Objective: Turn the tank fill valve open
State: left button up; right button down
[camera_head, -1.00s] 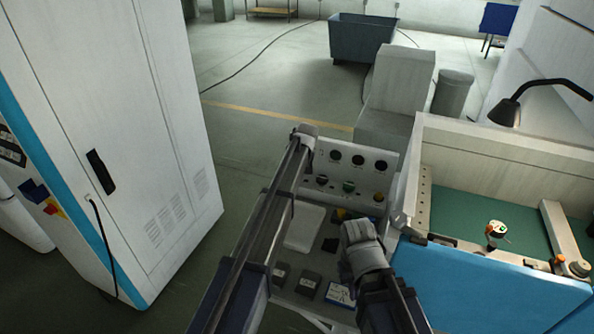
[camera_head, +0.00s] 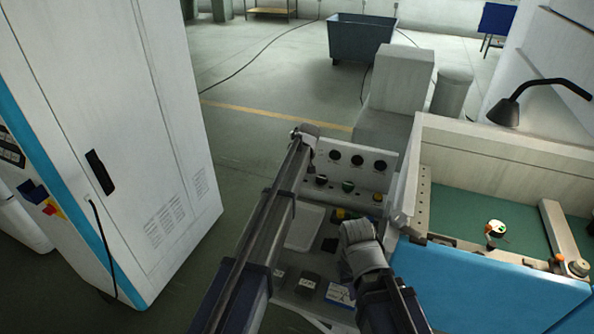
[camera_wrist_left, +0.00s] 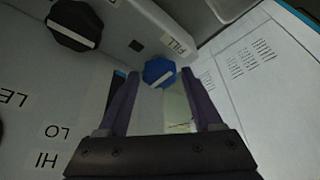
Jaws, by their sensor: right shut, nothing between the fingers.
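In the left wrist view a blue knob (camera_wrist_left: 159,72) with a pale bar across it sits on a pale panel beside a label reading FILL (camera_wrist_left: 174,43). My left gripper (camera_wrist_left: 158,76) is open, with one finger on each side of the blue knob in that view. I cannot tell whether the fingers touch it. In the head view my left arm reaches up to the pale control console (camera_head: 368,178), and its fingers and the blue knob are hidden there. My right gripper (camera_head: 358,232) is shut and empty, over the console's lower part.
A black knob (camera_wrist_left: 75,25) with a white bar is near the blue one, with HI and LO labels below. Green (camera_head: 348,187) and yellow (camera_head: 378,197) buttons are on the console. A blue-fronted tank (camera_head: 490,285) stands right, a white cabinet (camera_head: 140,130) left.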

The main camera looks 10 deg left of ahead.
pick_arm(q)
jog(key=p+v, duration=0.7)
jog(key=v, duration=0.1)
pick_arm(e)
notch_tip(320, 180, up, 7)
pick_arm(q)
jog(key=shift+f, duration=0.1)
pick_arm(e)
notch_tip(320, 180, down, 4)
jog(key=b, duration=0.4)
jog(key=shift+f, duration=0.1)
pick_arm(q)
jog(key=s+d+f+m+g+b, duration=0.1)
jog(key=s+d+f+m, duration=0.2)
jog(key=s, duration=1)
jog(key=s+d+f+m+g+h+b, duration=0.1)
jog(key=s+d+f+m, duration=0.2)
jog(key=s, duration=1.1)
jog(key=s+d+f+m+g+b, duration=0.1)
jog(key=s+d+f+m, duration=0.2)
jog(key=s, duration=1.1)
jog(key=shift+s+f+m+g, duration=0.15)
jog(key=shift+m+g, duration=0.25)
jog(key=shift+m, duration=0.5)
pick_arm(e)
notch_tip(320, 180, down, 3)
jog(key=shift+f, duration=0.15)
